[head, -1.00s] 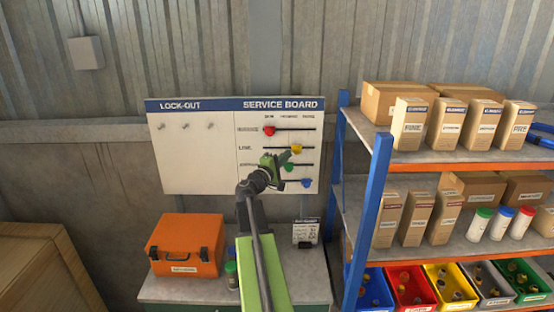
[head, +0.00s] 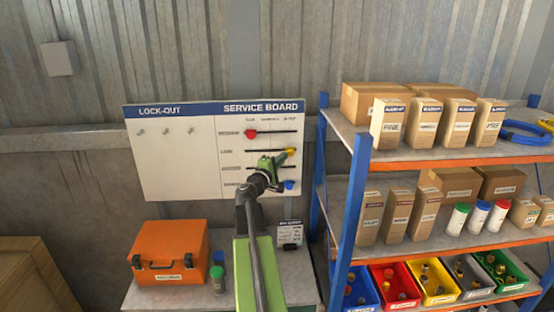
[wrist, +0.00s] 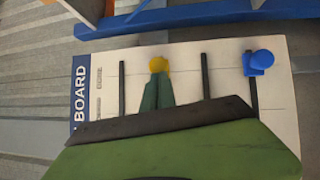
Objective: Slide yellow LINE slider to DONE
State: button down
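The white service board (head: 210,180) hangs on the wall, with horizontal slots. The yellow LINE slider (head: 290,152) is near the right end of its slot, roughly under the rightmost column label, too small to read surely. It also shows in the wrist view (wrist: 159,64). My gripper (head: 284,157) is at the board, its dark green fingers (wrist: 156,90) together, tips at the yellow knob from its left side on the board. They appear to touch it; no grip around it is visible.
The red slider (head: 250,133) is at the left of the top slot. The blue slider (head: 289,184) is at the right of a lower slot, close under my gripper. The blue-framed shelf (head: 358,190) stands right of the board. An orange case (head: 150,252) sits below.

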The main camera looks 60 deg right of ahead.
jog(key=w+a+f+b, duration=0.1)
jog(key=w+a, duration=0.1)
jog(key=a, duration=1)
jog(key=shift+w+a+f+b, duration=0.25)
jog(key=shift+a+f+b, duration=0.05)
jog(key=shift+a+f, duration=0.1)
